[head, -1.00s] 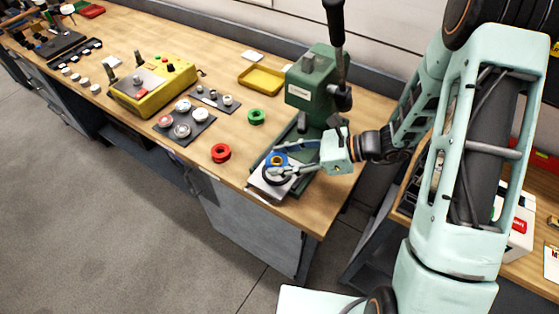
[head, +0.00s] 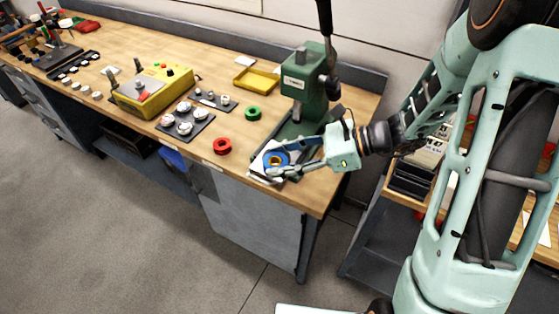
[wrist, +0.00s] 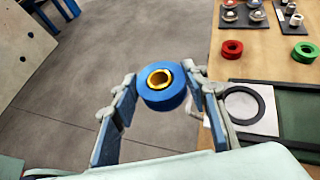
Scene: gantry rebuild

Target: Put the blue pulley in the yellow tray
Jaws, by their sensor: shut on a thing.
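The blue pulley (head: 276,160), with a yellow-gold hub, is held between the fingers of my gripper (head: 273,164) in front of the green press. In the wrist view, the pulley (wrist: 162,90) sits between the two blue fingertips of my gripper (wrist: 160,82), with grey floor behind it. It is clear of the press plate. The yellow tray (head: 243,89) lies on the bench behind and left of the press, and looks empty. It is out of the wrist view.
A yellow control box (head: 152,93) stands farther left.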

